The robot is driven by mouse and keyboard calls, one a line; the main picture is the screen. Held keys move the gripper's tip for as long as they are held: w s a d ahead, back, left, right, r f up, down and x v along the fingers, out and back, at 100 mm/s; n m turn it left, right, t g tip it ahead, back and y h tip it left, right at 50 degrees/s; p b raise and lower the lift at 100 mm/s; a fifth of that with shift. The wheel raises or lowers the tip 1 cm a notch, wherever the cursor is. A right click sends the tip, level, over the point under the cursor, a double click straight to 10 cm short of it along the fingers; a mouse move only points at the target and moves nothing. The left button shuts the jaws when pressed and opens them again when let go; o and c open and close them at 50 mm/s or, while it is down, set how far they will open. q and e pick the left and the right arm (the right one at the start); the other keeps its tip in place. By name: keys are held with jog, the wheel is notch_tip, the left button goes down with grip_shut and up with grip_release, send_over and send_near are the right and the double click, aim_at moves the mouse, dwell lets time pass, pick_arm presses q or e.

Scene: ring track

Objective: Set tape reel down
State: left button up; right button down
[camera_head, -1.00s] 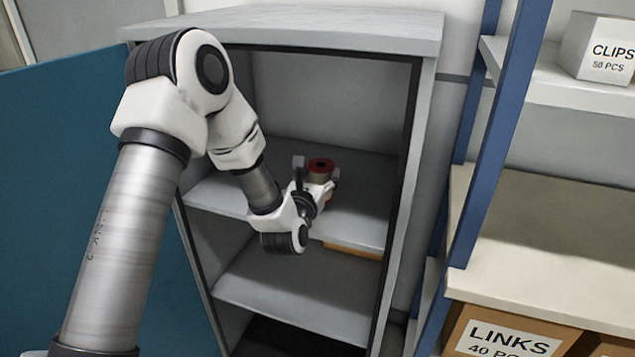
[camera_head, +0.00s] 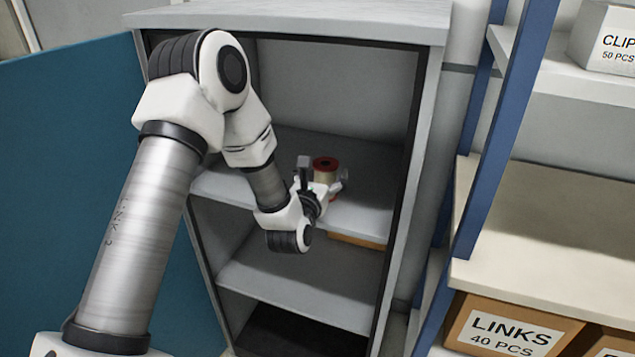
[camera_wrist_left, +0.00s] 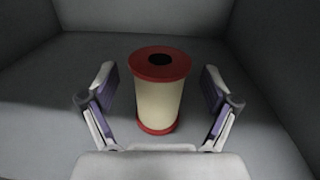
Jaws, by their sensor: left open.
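The tape reel (camera_head: 326,171) has red ends and a cream middle. It stands upright on the upper shelf (camera_head: 366,187) inside the grey cabinet. In the left wrist view the reel (camera_wrist_left: 159,92) stands between the two fingers of my left gripper (camera_wrist_left: 161,103), with a gap on each side. My left gripper (camera_head: 322,178) is open around the reel in the head view, and part of the reel's lower side is hidden by it there. My right gripper is not in view.
The cabinet's side walls and top (camera_head: 300,20) enclose the shelf. The teal door (camera_head: 80,180) stands open at the left. A blue-post rack (camera_head: 500,130) with boxes labelled CLIPS (camera_head: 608,38) and LINKS (camera_head: 510,330) stands at the right.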

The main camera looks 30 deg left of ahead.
pick_arm(q)
jog(key=p+v, duration=0.1)
jog(key=v, duration=1)
jog(key=s+d+f+m+g+h, duration=0.1)
jog(key=s+d+f+m+g, duration=0.15)
jog(key=f+m, duration=0.45)
jog(key=s+d+f+m+g+h, duration=0.2)
jog(key=s+f+m+g, duration=0.1)
jog(key=f+m, duration=0.45)
jog(key=s+d+f+m+g+h, duration=0.1)
jog(key=s+d+f+m+g, duration=0.15)
jog(key=f+m, duration=0.45)
jog(key=s+d+f+m+g, duration=0.1)
jog(key=s+f+m+g, duration=0.3)
jog(key=s+f+m, duration=0.2)
jog(key=s+d+f+m+g+h, duration=0.1)
jog(key=s+f+m+g, duration=0.4)
jog(key=s+m, duration=0.6)
jog(key=shift+s+d+f, duration=0.45)
jog(key=shift+s+d, duration=0.2)
jog(key=shift+s, duration=0.25)
jog(key=shift+m, duration=0.25)
